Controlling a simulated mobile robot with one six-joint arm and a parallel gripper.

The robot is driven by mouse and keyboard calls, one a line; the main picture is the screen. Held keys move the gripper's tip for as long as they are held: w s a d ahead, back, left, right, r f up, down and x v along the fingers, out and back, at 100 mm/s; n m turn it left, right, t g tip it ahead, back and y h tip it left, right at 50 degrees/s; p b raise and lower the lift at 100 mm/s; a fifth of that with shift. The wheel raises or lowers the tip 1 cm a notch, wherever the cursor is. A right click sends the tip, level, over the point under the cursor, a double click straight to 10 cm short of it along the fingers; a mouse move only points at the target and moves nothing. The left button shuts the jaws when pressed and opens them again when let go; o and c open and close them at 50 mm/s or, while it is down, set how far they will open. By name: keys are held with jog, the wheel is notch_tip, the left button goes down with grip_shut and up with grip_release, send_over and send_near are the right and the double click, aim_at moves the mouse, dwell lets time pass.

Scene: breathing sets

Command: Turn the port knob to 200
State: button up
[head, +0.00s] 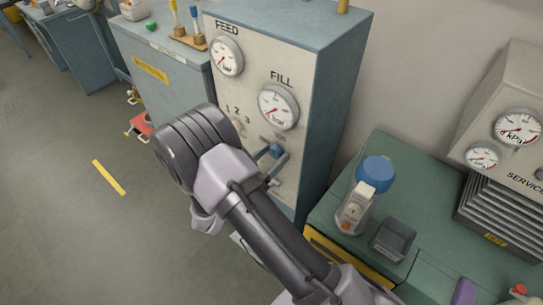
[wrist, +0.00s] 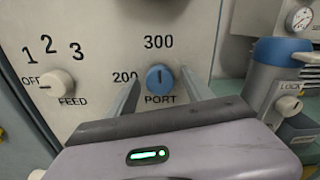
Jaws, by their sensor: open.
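The port knob (wrist: 159,77) is a round blue knob on a pale panel, above the word PORT. The number 200 is printed to its left and 300 above it. Its small mark appears to point up towards 300. My gripper (wrist: 161,85) is open, with one finger at each side of the knob. I cannot tell whether either finger touches it. In the head view the blue knob (head: 277,151) shows between the fingers, below the FILL gauge (head: 278,106); my arm hides part of the panel.
A white FEED knob (wrist: 56,83), pointing to OFF, is to the left on the same panel. A blue-lidded canister (head: 369,188) and a dark open box (head: 393,239) stand on the green bench at the right. The floor at left is mostly clear.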

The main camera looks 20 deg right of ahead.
grip_shut()
jog(key=shift+n, duration=0.3)
jog(key=n+p, duration=0.2)
jog(key=n, duration=0.1)
jog(key=shift+r, duration=0.15)
jog(key=n+p, duration=0.2)
jog(key=n, duration=0.3)
jog(key=shift+p, duration=0.3)
jog(key=n+p, duration=0.1)
jog(key=n, duration=0.4)
jog(key=shift+n+p, duration=0.6)
jog(key=shift+n, duration=1.6)
